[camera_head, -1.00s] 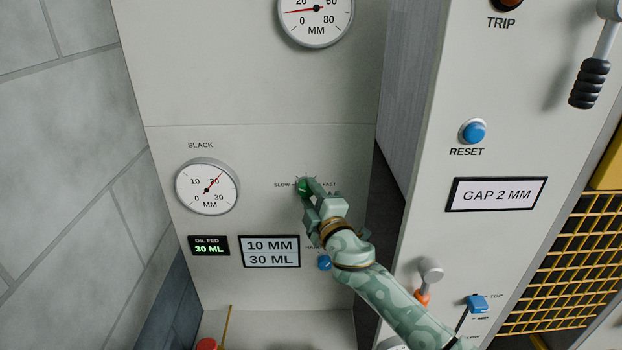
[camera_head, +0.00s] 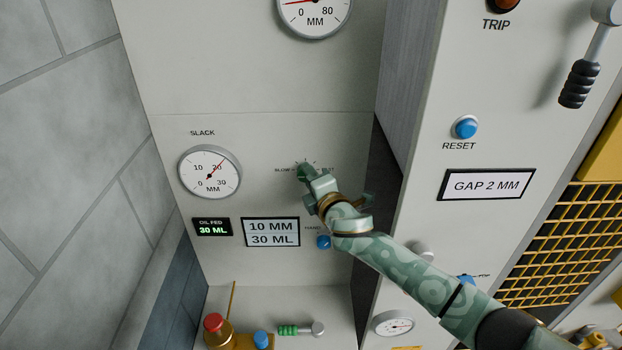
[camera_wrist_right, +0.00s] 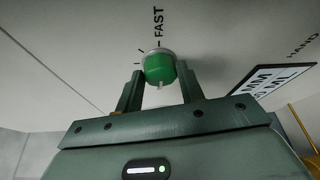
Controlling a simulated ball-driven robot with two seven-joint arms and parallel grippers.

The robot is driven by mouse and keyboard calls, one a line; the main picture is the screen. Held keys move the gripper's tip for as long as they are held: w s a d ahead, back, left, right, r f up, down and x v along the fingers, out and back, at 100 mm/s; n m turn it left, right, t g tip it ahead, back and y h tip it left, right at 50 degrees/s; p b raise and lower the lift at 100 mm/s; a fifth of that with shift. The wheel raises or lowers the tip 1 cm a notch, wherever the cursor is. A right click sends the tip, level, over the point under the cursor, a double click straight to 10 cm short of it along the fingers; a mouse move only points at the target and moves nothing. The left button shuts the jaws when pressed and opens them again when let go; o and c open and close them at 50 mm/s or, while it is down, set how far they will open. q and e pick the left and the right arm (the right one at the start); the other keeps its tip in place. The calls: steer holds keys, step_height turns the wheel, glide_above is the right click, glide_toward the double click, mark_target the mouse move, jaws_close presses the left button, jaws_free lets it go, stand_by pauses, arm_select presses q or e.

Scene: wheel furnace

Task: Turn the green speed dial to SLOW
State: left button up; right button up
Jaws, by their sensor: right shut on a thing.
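The green speed dial (camera_wrist_right: 160,68) sits on the pale panel between the SLOW and FAST labels. In the head view my right gripper (camera_head: 305,175) largely covers it. In the wrist view the two fingers of my right gripper (camera_wrist_right: 159,80) stand on either side of the dial, shut on it. The FAST label (camera_wrist_right: 158,22) reads sideways above the dial there. The SLOW label (camera_head: 282,170) is left of the gripper in the head view. I cannot tell the dial's exact setting. My left gripper is not in view.
The slack gauge (camera_head: 210,172) and a 10 MM 30 ML display (camera_head: 271,232) are left of my right arm. A blue knob (camera_head: 323,242) is just below it. A cabinet with a blue RESET button (camera_head: 465,127) stands to the right. A shelf with a red knob (camera_head: 213,322) lies below.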

steer(key=shift+f, duration=0.1)
steer(key=o, duration=1)
